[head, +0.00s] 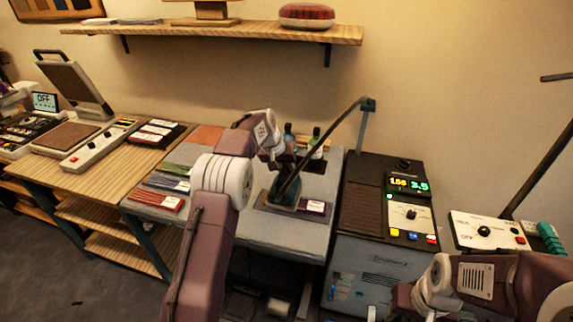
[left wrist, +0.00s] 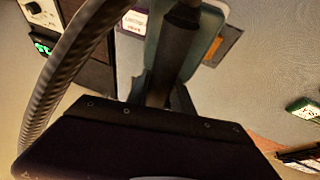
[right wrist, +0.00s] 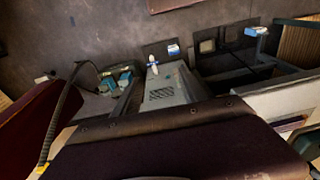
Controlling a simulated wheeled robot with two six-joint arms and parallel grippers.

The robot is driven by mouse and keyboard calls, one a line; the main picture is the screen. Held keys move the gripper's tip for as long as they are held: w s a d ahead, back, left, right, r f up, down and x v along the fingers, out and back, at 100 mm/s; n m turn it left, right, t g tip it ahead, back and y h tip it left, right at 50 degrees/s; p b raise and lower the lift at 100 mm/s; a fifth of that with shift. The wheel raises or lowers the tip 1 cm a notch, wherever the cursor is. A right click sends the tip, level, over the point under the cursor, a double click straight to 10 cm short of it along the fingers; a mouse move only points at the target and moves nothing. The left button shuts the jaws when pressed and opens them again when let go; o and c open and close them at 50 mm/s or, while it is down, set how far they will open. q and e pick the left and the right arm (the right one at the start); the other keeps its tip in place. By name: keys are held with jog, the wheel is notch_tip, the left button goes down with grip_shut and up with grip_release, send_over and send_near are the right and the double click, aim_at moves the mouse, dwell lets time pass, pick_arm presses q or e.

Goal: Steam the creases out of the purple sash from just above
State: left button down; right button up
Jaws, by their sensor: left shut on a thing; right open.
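My left gripper (head: 272,158) is shut on the dark handle of the steam iron (head: 285,197), which is over the grey padded table (head: 262,232). The handle (left wrist: 180,50) and part of the pale iron body show in the left wrist view.
A ribbed hose (head: 335,125) arches from the iron to a post by the dark control unit (head: 385,205). Bottles (head: 315,136) stand at the back. A heat press (head: 75,120) is left.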

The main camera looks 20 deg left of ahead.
pick_arm(q)
jog(key=shift+f, duration=1.35)
pick_arm(e)
grip_shut()
dwell(0.9)
